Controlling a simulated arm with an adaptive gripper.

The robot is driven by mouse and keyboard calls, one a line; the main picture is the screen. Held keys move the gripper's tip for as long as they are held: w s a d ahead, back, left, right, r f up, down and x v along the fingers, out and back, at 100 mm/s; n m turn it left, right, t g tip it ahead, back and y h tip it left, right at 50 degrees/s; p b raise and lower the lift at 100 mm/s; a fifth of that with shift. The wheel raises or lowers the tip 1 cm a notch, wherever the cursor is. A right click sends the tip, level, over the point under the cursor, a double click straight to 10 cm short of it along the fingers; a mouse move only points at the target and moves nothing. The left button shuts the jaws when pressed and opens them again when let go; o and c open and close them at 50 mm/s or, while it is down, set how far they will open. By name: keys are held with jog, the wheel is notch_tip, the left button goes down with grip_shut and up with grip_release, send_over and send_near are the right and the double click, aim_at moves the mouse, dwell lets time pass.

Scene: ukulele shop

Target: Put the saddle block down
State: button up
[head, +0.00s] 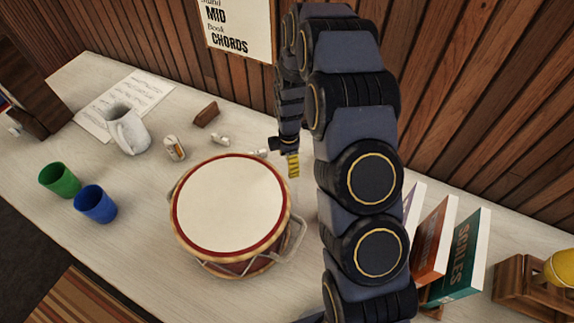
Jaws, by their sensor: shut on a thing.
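My gripper (288,146) is at the back of the table, above and behind the drum's right side. It points down and is shut. A small yellow, ribbed piece (293,166) shows at its lower end and appears to be the saddle block in its grip. The fingers are small and dark here, so the exact hold is hard to see. Whether the piece touches the tabletop (140,225) cannot be told.
A drum (230,205) stands close in front. Small white pieces (220,139) (258,153), a brown block (206,114), a can (174,148) and a white pitcher (129,130) are to the left. Green (59,180) and blue (96,204) cups stand farther left. Books (462,258) stand right.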

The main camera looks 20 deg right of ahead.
aim_at(287, 171)
jog(key=shift+w+d+f, duration=0.15)
jog(key=shift+w+f, duration=0.8)
jog(key=shift+f, duration=0.15)
jog(key=shift+w+f, duration=0.1)
jog(key=shift+f, duration=1.5)
jog(key=shift+f, duration=0.1)
jog(key=o, duration=1)
jog(key=shift+c, duration=0.2)
